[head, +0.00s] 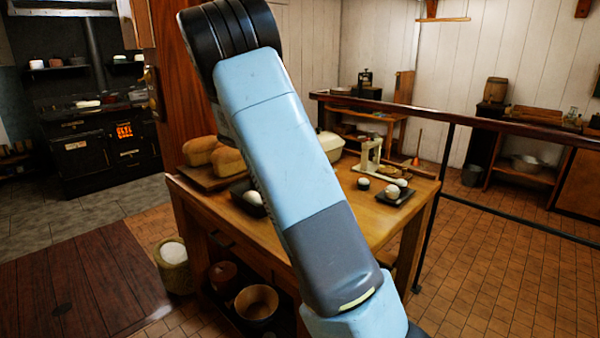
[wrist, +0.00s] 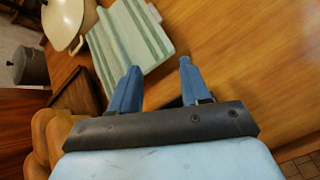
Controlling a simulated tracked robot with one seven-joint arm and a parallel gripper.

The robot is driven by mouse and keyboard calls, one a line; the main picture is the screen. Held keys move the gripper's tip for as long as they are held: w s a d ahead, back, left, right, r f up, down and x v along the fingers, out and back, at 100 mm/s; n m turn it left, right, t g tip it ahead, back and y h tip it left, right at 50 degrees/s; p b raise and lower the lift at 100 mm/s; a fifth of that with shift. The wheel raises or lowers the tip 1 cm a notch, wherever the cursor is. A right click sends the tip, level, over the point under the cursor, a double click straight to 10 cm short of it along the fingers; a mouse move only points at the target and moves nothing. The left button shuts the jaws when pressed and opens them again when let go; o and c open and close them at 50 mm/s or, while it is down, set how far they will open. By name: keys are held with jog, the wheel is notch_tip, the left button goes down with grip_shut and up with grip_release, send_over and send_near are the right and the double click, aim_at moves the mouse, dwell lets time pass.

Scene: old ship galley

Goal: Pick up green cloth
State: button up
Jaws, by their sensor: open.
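In the head view my arm crosses the middle of the table (head: 397,228), and neither the cloth nor my fingers can be made out.
A cream pan (wrist: 66,22) is beside the cloth, and bread loaves (wrist: 57,135) lie at lower left. In the head view, loaves (head: 199,150) stand left of my arm; a small black tray (head: 393,199) and a white stand (head: 371,157) are to its right. A dark railing (head: 447,117) runs behind.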

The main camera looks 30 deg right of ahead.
jog(key=w+a+f+n+t+h, duration=0.25)
jog(key=w+f+n, duration=0.3)
jog(key=w, duration=0.45)
jog(key=shift+g+h, duration=0.35)
jog(key=shift+h, duration=0.1)
jog(key=x, duration=0.7)
jog(key=shift+d+r, duration=0.15)
jog(key=shift+d, duration=0.35)
jog(key=shift+s+d+r+x, duration=0.1)
jog(key=shift+s+x, duration=0.05)
jog(key=shift+x, duration=1.15)
jog(key=shift+s+d+r+x, duration=0.1)
jog(key=shift+s+x, duration=0.1)
jog(key=shift+x, duration=1.1)
grip_shut()
